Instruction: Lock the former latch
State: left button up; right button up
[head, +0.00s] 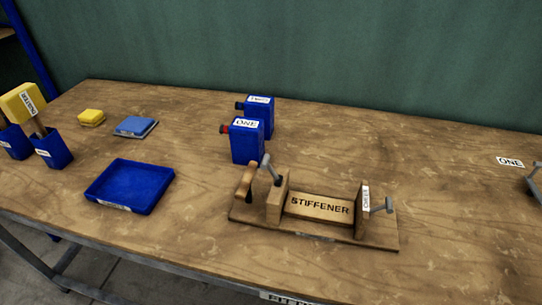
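A wooden fixture (384,240) stands on the table right of centre, with a base board and two upright end blocks. A wooden bar marked STIFFENER (320,208) lies between the blocks. A grey lever (271,169) rises tilted at the left block, beside a curved wooden handle (245,182). A second grey lever (381,207) sticks out from the right block, which bears a small white label too small to read surely. I cannot tell which lever is the former latch or whether either is locked. Neither of my grippers shows.
Two blue boxes (247,146) stand behind the fixture. An empty blue tray (130,186), a blue block (135,126) and a yellow block (91,117) lie left. Blue holders (53,149) with a yellow-headed tool (23,102) stand far left. A grey part (535,182) is cut off at right.

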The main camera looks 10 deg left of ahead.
aim_at(265, 164)
jog(key=u, duration=0.45)
jog(key=k, duration=1.15)
jog(key=z, duration=0.4)
